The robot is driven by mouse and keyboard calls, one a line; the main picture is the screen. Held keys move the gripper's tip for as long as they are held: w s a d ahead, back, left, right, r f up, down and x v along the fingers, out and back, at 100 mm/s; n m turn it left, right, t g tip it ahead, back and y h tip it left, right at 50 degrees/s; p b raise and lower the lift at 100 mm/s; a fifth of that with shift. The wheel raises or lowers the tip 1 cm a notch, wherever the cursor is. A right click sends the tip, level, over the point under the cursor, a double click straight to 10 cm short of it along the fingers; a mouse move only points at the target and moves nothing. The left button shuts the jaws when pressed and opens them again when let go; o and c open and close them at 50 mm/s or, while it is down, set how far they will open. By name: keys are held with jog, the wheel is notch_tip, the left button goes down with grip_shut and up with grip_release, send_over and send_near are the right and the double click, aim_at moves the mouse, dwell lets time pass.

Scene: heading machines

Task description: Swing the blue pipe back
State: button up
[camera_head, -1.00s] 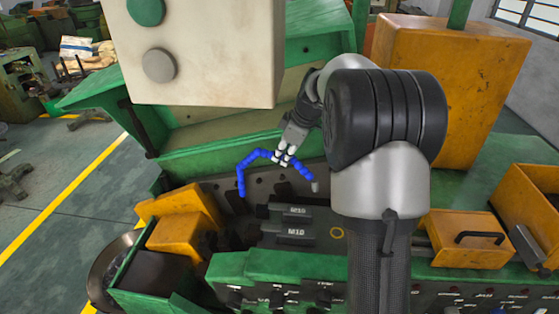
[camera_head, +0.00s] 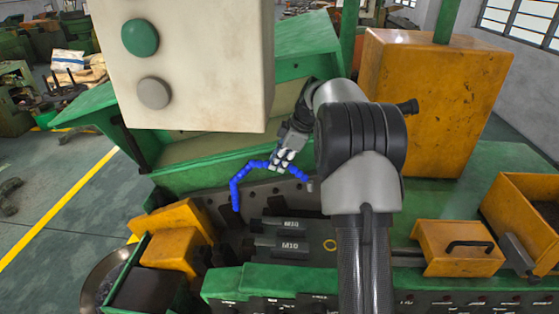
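The blue segmented pipe (camera_head: 240,183) bends over the dark bed of the green machine, near the middle of the view. One end hangs down at the left and the other slopes down to the right, close to my arm. My gripper (camera_head: 281,162) is at the pipe's upper middle, with its light fingertips over or against the blue segments. The fingers hide part of the pipe there. I cannot tell whether they are closed around it.
A pale control box (camera_head: 195,80) with a green and a grey button hangs at upper left. Dark blocks marked M10 (camera_head: 282,246) lie below the pipe. Orange boxes (camera_head: 460,248) stand at right, a tall orange cabinet (camera_head: 432,100) behind.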

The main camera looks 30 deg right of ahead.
jog(key=o, duration=0.5)
jog(key=shift+w, duration=0.1)
jog(key=shift+c, duration=0.2)
jog(key=v, duration=1.2)
jog(key=shift+d, duration=0.1)
